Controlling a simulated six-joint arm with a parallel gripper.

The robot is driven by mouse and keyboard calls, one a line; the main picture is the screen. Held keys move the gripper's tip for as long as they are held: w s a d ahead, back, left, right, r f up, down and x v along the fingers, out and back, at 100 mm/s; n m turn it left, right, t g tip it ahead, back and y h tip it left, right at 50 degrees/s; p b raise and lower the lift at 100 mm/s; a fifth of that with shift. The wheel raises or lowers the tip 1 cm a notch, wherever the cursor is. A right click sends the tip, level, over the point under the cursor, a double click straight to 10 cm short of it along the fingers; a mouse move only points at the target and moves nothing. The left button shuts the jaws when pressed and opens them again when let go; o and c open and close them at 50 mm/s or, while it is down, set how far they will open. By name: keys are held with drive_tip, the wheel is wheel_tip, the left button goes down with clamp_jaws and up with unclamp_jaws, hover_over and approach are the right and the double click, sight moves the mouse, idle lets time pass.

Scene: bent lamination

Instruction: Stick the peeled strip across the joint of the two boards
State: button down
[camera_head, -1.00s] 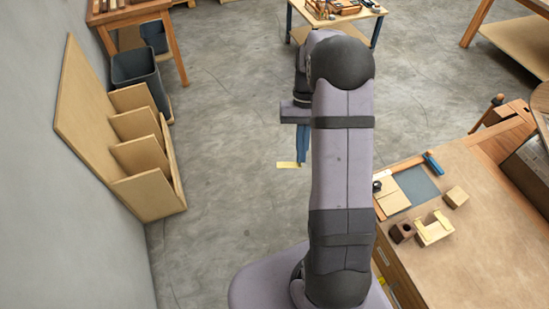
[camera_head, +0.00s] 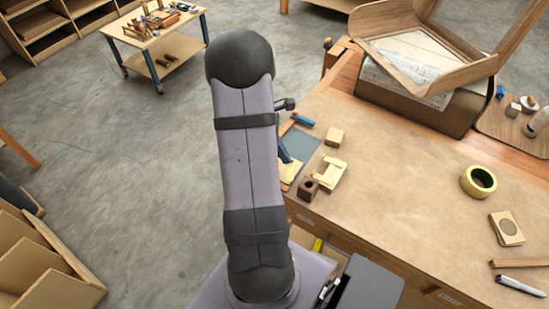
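The pale boards (camera_head: 291,172) lie at the left edge of the workbench, beside a grey-blue mat (camera_head: 309,163). They are partly covered by my arm and gripper, and I cannot make out the joint between them. My gripper (camera_head: 285,157) is over or just beside the boards, with only a blue finger part showing past my arm. I cannot tell its height above them or whether it touches them. The yellow strip is not visible now; whether it is still held is hidden.
A dark brown block (camera_head: 307,188), a pale wooden frame piece (camera_head: 330,174) and a small block (camera_head: 334,136) stand close by on the workbench (camera_head: 400,200). A tape roll (camera_head: 478,181) lies further right. A large curved wooden form (camera_head: 420,50) stands at the back. The bench middle is clear.

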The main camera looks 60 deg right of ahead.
drive_tip(key=w+n+t, duration=0.1)
drive_tip(key=n, duration=0.2)
drive_tip(key=w+d+n+t+h, duration=0.1)
drive_tip(key=w+n, duration=0.1)
drive_tip(key=n, duration=0.1)
drive_tip(key=w+d+n+h, duration=0.1)
drive_tip(key=w+n, duration=0.1)
drive_tip(key=n, duration=0.1)
drive_tip(key=shift+w+d+f+t, duration=0.1)
drive_tip(key=shift+f+t, duration=0.15)
drive_tip(key=shift+t, duration=0.15)
drive_tip(key=shift+w+d+n+t, duration=0.1)
drive_tip(key=shift+w+n+t, duration=0.3)
drive_tip(key=shift+n, duration=1.1)
drive_tip(key=shift+f, duration=0.1)
drive_tip(key=shift+f+b, duration=2.7)
drive_tip(key=shift+b, duration=0.1)
drive_tip(key=shift+f, duration=0.25)
drive_tip(key=c, duration=1.7)
unclamp_jaws()
drive_tip(key=shift+o, duration=0.2)
